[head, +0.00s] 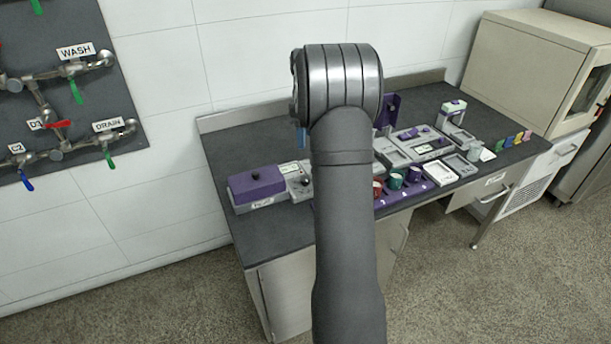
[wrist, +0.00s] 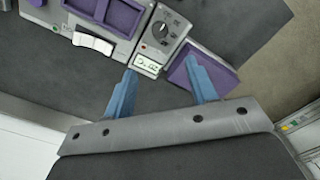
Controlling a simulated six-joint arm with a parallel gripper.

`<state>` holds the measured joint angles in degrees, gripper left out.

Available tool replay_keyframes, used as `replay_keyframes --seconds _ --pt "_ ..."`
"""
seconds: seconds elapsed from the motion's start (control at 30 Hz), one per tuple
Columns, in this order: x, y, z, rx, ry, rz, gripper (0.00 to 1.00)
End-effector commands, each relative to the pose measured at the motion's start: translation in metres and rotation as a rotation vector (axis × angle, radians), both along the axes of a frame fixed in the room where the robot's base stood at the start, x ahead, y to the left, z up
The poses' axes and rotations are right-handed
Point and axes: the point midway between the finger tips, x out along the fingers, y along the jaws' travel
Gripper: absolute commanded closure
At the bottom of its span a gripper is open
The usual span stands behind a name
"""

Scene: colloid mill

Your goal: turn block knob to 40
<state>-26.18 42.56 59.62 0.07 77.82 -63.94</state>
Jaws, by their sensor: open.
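In the wrist view, a dark round knob (wrist: 162,30) sits on a light grey control panel (wrist: 178,29) with marks around it. The marks are too small to read. A small display (wrist: 148,66) is on the same panel, its digits unclear. My gripper (wrist: 162,67) is open and empty, its two blue fingers spread apart near the display end of the panel, with the knob beyond the fingertips. In the head view, a purple-topped unit (head: 256,185) with a grey panel (head: 297,180) stands at the bench's left; my arm hides part of the bench.
The dark bench (head: 250,235) also holds colored jars (head: 396,181), a white tray (head: 440,174) and grey devices (head: 418,140). A beige cabinet (head: 525,65) stands at right. A valve panel (head: 50,90) hangs on the left wall. Purple trays (wrist: 112,14) lie left of the panel in the wrist view.

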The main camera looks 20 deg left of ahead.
Motion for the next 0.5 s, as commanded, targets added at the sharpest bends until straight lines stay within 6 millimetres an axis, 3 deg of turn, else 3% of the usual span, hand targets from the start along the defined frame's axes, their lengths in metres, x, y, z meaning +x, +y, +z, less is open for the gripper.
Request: replay_keyframes --seconds 0.5 --pt "-0.001 0.0 -0.111 -0.003 0.003 -0.002 0.48"
